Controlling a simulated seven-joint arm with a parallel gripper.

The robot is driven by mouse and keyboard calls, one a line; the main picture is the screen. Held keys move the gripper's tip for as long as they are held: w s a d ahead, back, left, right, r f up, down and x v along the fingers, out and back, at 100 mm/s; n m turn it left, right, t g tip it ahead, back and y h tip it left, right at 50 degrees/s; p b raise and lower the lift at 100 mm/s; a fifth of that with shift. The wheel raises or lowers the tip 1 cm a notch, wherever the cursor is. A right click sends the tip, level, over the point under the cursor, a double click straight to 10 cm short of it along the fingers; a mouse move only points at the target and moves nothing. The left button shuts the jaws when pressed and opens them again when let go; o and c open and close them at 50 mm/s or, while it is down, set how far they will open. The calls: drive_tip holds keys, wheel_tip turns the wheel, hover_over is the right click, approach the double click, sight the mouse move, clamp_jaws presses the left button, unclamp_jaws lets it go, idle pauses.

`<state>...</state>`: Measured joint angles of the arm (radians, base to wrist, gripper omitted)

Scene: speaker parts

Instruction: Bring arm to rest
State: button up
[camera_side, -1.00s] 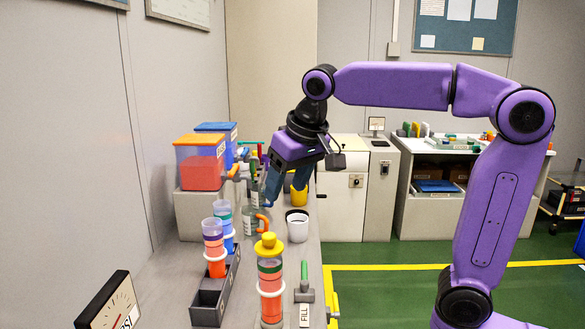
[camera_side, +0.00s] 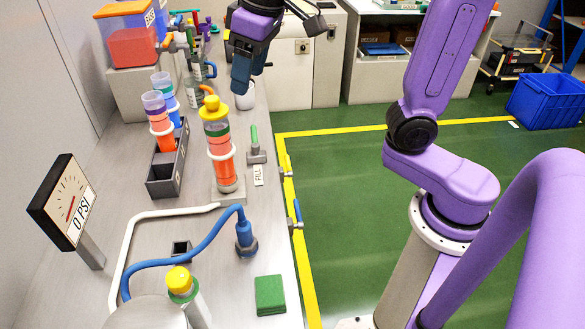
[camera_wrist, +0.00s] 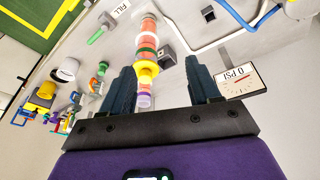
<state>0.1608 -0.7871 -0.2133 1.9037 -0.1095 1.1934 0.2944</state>
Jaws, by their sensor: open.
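My gripper (camera_side: 244,78) hangs above the bench in the side view, near a white cup (camera_side: 246,99) that it partly overlaps. Its dark fingers are apart, and nothing shows held between them. In the wrist view my gripper (camera_wrist: 160,65) also shows open. A clear cylinder with orange contents and a yellow cap (camera_side: 217,143) stands upright on the bench. In the wrist view its yellow cap (camera_wrist: 145,67) appears between the fingers, but beyond them and not gripped.
A pressure gauge (camera_side: 67,203) reads 0 PSI at the left. A dark rack (camera_side: 168,178) holds tubes beside the cylinder. A blue hose (camera_side: 190,251) curves across the near bench. Orange and blue bins (camera_side: 128,46) stand at the back. Green floor (camera_side: 345,190) is open right of the bench.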

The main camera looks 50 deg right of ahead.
drive_tip(key=s+d+f+n+g, duration=0.1)
drive_tip(key=s+d+f+n, duration=0.2)
drive_tip(key=s+f, duration=0.4)
drive_tip(key=s+d+f+n+g, duration=0.2)
drive_tip(key=s+d+f+n, duration=0.2)
drive_tip(key=s, duration=1)
wheel_tip(320, 180, down, 3)
drive_tip(key=shift+d+f+n, duration=0.15)
drive_tip(key=shift+d+n, duration=0.15)
drive_tip(key=shift+n, duration=0.4)
